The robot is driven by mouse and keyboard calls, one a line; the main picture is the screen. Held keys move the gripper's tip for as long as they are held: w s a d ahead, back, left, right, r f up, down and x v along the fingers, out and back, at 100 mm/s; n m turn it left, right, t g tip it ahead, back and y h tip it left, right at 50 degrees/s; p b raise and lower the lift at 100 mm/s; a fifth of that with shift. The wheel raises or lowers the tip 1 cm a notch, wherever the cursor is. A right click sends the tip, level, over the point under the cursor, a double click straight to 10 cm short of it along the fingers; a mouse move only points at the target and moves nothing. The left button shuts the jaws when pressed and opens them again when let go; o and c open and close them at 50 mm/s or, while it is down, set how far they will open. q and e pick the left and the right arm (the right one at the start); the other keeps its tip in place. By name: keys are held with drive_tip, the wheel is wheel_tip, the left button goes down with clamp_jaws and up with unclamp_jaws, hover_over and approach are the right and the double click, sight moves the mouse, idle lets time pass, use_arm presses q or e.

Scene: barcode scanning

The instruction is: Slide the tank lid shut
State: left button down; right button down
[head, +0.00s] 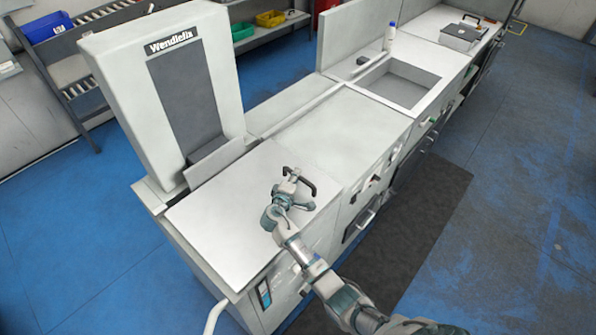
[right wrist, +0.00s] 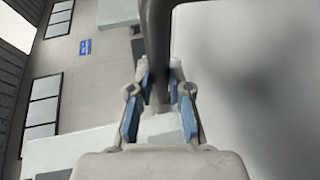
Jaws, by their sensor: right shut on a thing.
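The tank lid (head: 235,215) is a flat white panel on the near left part of the white machine counter, below the tall Wendlefix unit. A dark bar handle (head: 302,180) stands at its right side. My right gripper (head: 290,182) is at this handle. In the right wrist view the gripper (right wrist: 160,88) has its blue-padded fingers shut on the dark handle (right wrist: 157,40), which runs up between them. Whether any tank opening shows beside the lid I cannot tell. My left gripper is not in view.
The tall grey-white unit (head: 120,90) with a dark front panel rises behind the lid. A square sink-like basin (head: 405,85), a white bottle (head: 390,36) and a grey box (head: 460,36) are farther along the counter. Blue floor and a dark mat (head: 425,215) lie at the right.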

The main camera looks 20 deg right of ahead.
drive_tip(key=shift+d, duration=0.1)
drive_tip(key=c, duration=1.3)
unclamp_jaws()
drive_tip(key=shift+s, duration=0.1)
drive_tip(key=shift+c, duration=0.2)
drive_tip(key=shift+o, duration=1.2)
drive_tip(key=shift+s+r, duration=0.1)
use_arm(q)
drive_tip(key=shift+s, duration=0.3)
use_arm(e)
drive_tip(key=shift+s, duration=0.1)
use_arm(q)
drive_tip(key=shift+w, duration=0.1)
use_arm(e)
drive_tip(key=v, duration=1.2)
drive_tip(key=shift+s+r, duration=0.1)
drive_tip(key=shift+r, duration=0.05)
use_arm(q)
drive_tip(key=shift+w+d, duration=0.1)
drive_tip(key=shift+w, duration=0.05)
